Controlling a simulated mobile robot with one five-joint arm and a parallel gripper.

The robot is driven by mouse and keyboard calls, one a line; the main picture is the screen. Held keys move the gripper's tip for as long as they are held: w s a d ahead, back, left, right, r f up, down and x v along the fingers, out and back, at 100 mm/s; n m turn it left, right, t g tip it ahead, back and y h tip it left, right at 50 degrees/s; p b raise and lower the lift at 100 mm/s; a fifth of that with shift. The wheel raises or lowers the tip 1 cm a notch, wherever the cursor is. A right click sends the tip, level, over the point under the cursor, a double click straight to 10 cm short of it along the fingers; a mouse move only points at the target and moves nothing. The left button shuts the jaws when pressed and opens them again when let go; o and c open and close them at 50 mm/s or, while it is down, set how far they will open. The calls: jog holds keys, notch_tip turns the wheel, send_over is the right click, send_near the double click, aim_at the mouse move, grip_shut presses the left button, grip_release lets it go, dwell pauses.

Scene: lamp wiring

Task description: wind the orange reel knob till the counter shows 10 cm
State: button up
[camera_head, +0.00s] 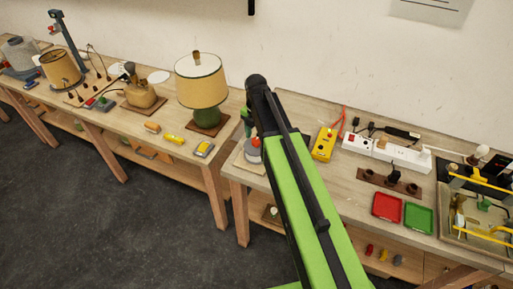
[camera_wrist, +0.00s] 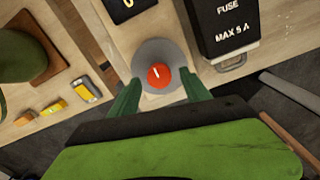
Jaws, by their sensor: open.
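The orange reel knob (camera_wrist: 159,76) shows in the wrist view on top of a round grey reel (camera_wrist: 148,52), with a short white mark on it. My gripper (camera_wrist: 160,92) is open, with one green finger on each side of the knob's near side; I cannot tell whether they touch it. In the head view the knob (camera_head: 254,142) is partly hidden behind my green arm. The counter (camera_wrist: 124,5) is a black display at the top edge of the wrist view; it is cut off and I cannot read its whole number.
A black box marked FUSE MAX 5 A (camera_wrist: 228,28) stands right of the reel. A lamp with a green base (camera_head: 205,90) stands on the left bench. A yellow box (camera_head: 324,143), a white power strip (camera_head: 385,150) and red and green trays (camera_head: 387,206) lie right of my arm.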

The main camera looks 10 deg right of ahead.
jog(key=shift+f, duration=0.7)
jog(key=shift+r, duration=0.1)
grip_shut()
jog(key=shift+m, duration=0.3)
